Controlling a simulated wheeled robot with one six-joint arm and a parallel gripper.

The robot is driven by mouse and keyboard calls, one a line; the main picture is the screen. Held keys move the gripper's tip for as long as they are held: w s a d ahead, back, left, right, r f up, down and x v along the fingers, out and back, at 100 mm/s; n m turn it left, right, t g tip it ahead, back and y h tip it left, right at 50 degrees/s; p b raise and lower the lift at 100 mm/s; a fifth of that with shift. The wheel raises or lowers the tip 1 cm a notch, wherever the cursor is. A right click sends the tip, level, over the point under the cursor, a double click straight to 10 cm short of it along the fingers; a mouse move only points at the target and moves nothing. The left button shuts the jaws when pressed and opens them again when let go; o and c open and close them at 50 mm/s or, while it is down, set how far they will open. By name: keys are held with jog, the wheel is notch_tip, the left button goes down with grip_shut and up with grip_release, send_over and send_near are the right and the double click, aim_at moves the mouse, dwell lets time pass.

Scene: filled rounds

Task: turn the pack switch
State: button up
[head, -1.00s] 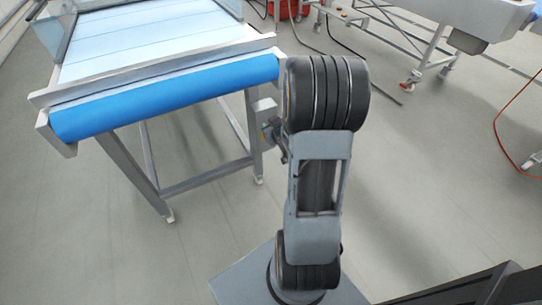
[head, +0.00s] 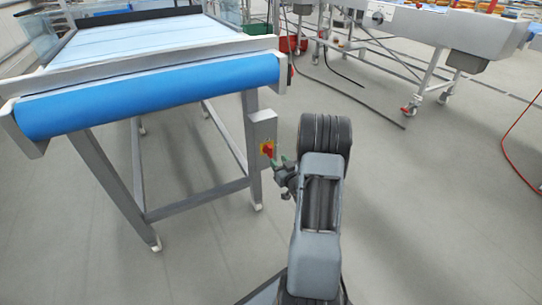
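The pack switch (head: 268,149) is a red knob on a yellow plate. It sits on a grey box (head: 262,126) fixed to the near right leg of the blue conveyor. My gripper (head: 280,165) is just right of and below the switch in the picture, with small green parts near its tips. It looks close to the switch, but I cannot tell whether it touches it. The fingers are too small and partly hidden by my arm to show whether they are open or shut.
The conveyor (head: 150,92) with its blue end roller stands at the left on metal legs. A second conveyor (head: 440,27) on wheeled legs stands at the back right. A red crate (head: 291,44) and dark cables lie behind.

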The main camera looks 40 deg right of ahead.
aim_at(271, 152)
jog(key=w, duration=0.2)
jog(key=w+b, duration=0.1)
jog(key=w, duration=0.1)
jog(key=w+d, duration=0.1)
jog(key=w, duration=0.1)
jog(key=shift+w, duration=0.35)
jog(key=shift+c, duration=0.3)
grip_shut()
